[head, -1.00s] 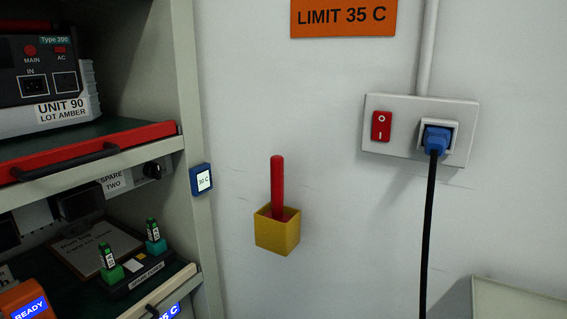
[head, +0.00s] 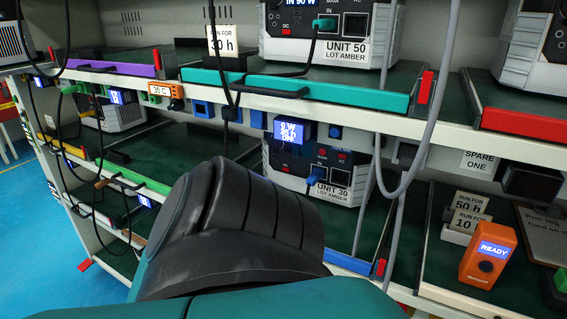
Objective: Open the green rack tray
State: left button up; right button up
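The green rack tray (head: 138,176) is in the left half of the head view, on a lower shelf of the rack. Only its bright green front edge shows clearly, with a dark handle (head: 118,182) on it. The tray looks pushed in, level with the shelf front. Hanging cables cross in front of its left end, and my dark arm link hides what lies to its right. Neither of my grippers shows in the head view; only a black and teal part of my arm fills the lower middle.
A teal-fronted tray (head: 340,93) and a purple-fronted tray (head: 105,67) sit on the shelf above. A red-fronted tray (head: 525,130) is at right. A grey cable (head: 446,80) hangs in front of the rack. Blue floor (head: 25,220) is clear at far left.

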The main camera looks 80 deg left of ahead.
aim_at(156, 162)
jog(key=u, duration=2.5)
